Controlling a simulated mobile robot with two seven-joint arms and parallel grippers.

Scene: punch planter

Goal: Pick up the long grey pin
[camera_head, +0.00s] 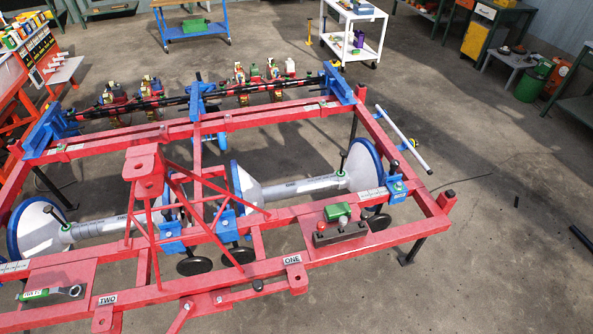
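A long, thin, light-grey rod (404,140) slants along the right side of the red planter frame (270,117), beyond its right rail. It is the long grey piece that best fits the pin, but I cannot tell for certain. A long dark rod (582,238) lies on the floor at the right edge, and a short dark piece (516,201) lies on the floor left of it. Neither of my grippers is in view.
The planter has white cones with blue rims (238,187) and several black wheels. A green box (337,211) and a wrench (52,293) rest on red plates. A blue table (196,30), a white cart (361,20) and workbenches stand behind. Floor right of the frame is mostly open.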

